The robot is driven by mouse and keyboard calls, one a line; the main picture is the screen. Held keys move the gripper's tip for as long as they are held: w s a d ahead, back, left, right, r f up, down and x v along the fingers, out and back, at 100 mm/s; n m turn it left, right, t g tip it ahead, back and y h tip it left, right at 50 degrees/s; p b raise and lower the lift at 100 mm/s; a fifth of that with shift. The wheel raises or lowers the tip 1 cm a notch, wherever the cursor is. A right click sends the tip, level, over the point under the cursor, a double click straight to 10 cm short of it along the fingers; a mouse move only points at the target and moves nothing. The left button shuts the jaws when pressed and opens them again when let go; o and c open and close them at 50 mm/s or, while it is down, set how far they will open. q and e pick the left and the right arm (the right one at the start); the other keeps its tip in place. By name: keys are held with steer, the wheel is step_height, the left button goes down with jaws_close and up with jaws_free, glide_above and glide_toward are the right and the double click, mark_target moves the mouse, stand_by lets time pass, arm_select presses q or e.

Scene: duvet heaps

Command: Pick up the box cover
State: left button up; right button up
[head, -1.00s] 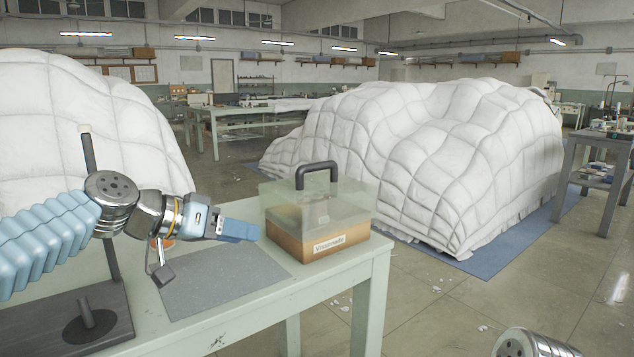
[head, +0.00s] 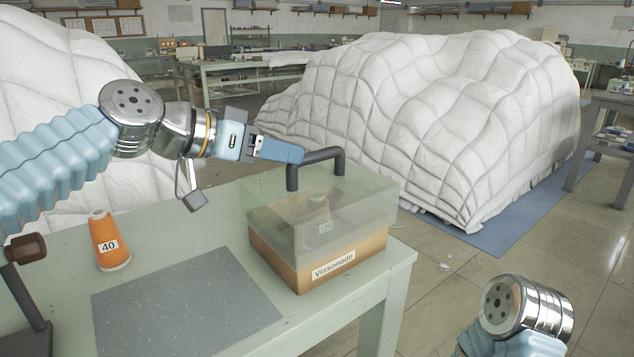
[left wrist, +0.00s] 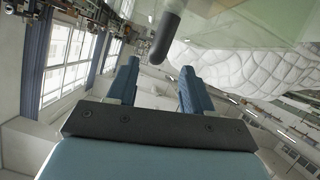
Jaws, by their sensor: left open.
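The box cover (head: 365,203) is a clear, greenish case with a dark arched handle (head: 315,156) on top. It sits on a tan box base (head: 345,272) labelled "Vissonade", near the table's right end. Something with a number tag shows dimly inside. My left gripper (head: 298,153) is at handle height, its fingertips beside the handle's left end. In the left wrist view the two blue fingers (left wrist: 157,82) are apart with nothing between them, and the dark handle (left wrist: 165,38) is just beyond them. My right arm shows at the bottom right, but its gripper is out of view.
The pale green table (head: 190,225) holds a grey mat (head: 185,308) and an orange spool (head: 110,242) marked 40. A dark stand (head: 25,290) is at the left edge. White quilted heaps (head: 440,120) rise behind and at the left.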

mark_target(311, 157)
arm_select(q)
steer(key=p+x, duration=0.1)
steer(key=x, duration=0.2)
steer(key=p+x, duration=0.1)
steer(key=x, duration=0.2)
steer(key=shift+s+d+r, duration=0.15)
steer(key=shift+d, duration=0.15)
jaws_close()
